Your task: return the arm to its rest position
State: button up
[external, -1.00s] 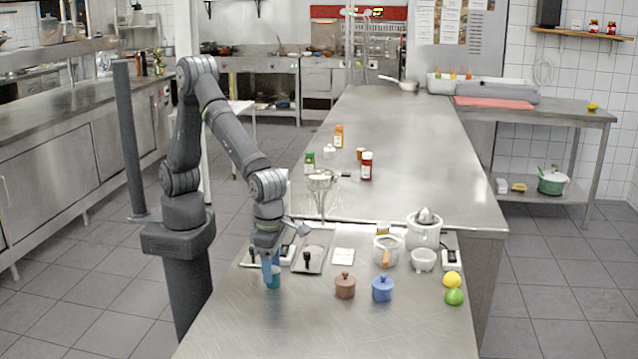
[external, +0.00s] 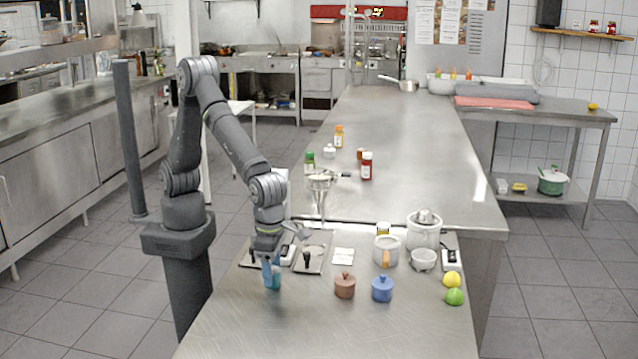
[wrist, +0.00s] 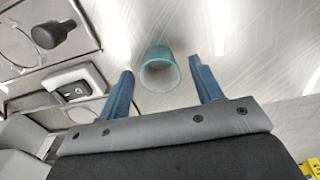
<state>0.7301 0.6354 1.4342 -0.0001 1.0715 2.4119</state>
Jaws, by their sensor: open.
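My gripper (external: 271,271) points down over the near steel table (external: 240,325), at its left side. In the wrist view my gripper (wrist: 162,82) shows two blue fingers spread wide apart, with nothing held between them. A small teal cup (external: 274,283) stands on the table right at the fingertips in the external view. In the wrist view the teal cup (wrist: 160,70) lies between and beyond the fingers, with a gap on both sides. Its open mouth faces the camera.
A brown lidded pot (external: 345,287) and a blue lidded pot (external: 382,289) stand to the right. A black-handled tool on a tray (external: 309,259) lies behind. A lemon (external: 451,280) and a lime (external: 454,297) sit at the right edge. The front of the table is clear.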

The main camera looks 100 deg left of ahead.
notch_tip(320, 180, down, 2)
jog(key=shift+f, duration=0.1)
jog(key=r, duration=0.5)
jog(key=shift+s+d+r, duration=0.1)
jog(key=shift+s+d, duration=0.05)
jog(key=shift+s, duration=0.15)
jog(key=s+d+r, duration=0.4)
jog(key=s+r, duration=0.3)
jog(key=s, duration=0.4)
notch_tip(320, 180, up, 17)
jog(key=w+a+n, duration=0.5)
jog(key=w+a, duration=1.1)
jog(key=shift+w+r, duration=0.3)
jog(key=shift+a, duration=0.1)
